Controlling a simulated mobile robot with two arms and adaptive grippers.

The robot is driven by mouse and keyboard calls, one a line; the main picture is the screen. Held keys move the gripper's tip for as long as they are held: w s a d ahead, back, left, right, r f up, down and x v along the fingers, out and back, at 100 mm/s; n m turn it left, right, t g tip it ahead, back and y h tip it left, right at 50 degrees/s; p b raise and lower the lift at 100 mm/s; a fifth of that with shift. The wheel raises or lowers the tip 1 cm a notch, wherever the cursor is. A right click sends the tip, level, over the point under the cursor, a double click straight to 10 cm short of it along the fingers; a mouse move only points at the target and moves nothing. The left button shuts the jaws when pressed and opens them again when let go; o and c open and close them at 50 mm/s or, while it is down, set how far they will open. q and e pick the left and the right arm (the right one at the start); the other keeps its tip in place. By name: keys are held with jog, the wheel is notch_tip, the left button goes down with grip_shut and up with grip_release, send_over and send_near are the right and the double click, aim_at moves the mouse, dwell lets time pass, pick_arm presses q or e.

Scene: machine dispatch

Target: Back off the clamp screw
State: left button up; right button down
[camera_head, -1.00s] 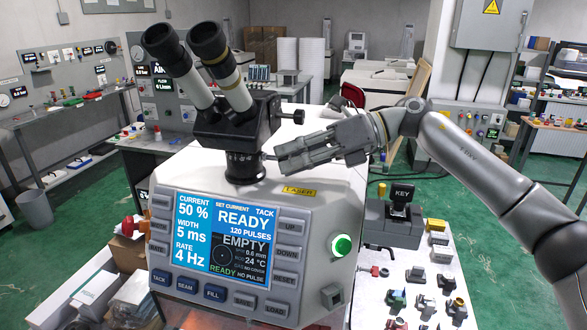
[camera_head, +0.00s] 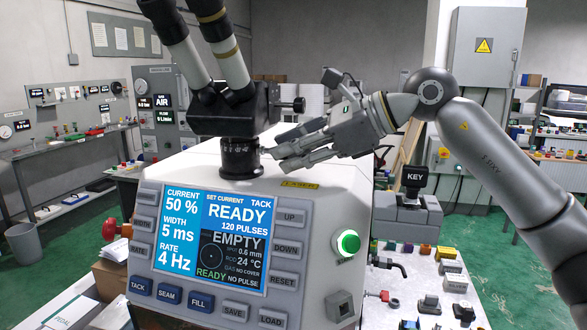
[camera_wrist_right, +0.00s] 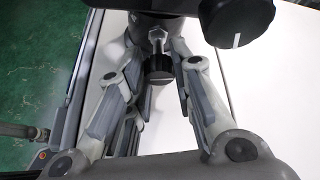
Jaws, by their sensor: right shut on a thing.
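The clamp screw (camera_wrist_right: 158,68) shows in the right wrist view as a dark knob on a bright metal shank, running into the dark microscope mount. My right gripper (camera_wrist_right: 158,82) has its fingers on both sides of this knob and is shut on it. In the head view my right gripper (camera_head: 274,152) reaches in from the right to the ringed collar (camera_head: 241,158) under the binocular microscope (camera_head: 228,100). The fingers hide the screw there. My left gripper is not in view.
The welder's panel screen (camera_head: 214,231) reads READY and EMPTY. A larger black knob (camera_wrist_right: 237,22) with a white mark sits close above the fingers. A green-lit button (camera_head: 348,242) is on the housing's front. A key block (camera_head: 412,210) and small parts stand to the right.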

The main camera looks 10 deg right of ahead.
jog(key=n+t+b, duration=0.1)
jog(key=b, duration=0.1)
jog(key=n+t+b, duration=0.2)
jog(key=b, duration=0.1)
jog(key=shift+s+f+n+h+b, duration=0.2)
jog(key=shift+f+n+h+b, duration=0.05)
jog(key=shift+n+h+b, duration=0.05)
jog(key=shift+a+n+t+b, duration=0.1)
jog(key=shift+n+t+b, duration=0.55)
jog(key=shift+b, duration=0.45)
jog(key=shift+r+n+t+b, duration=0.1)
jog(key=shift+n+t+b, duration=0.25)
jog(key=shift+n+b, duration=0.45)
jog(key=c, duration=1.5)
grip_release()
jog(key=shift+s+d+r, duration=0.1)
jog(key=shift+s+d, duration=0.05)
jog(key=shift+d, duration=0.05)
jog(key=v, duration=1.1)
jog(key=shift+s, duration=0.25)
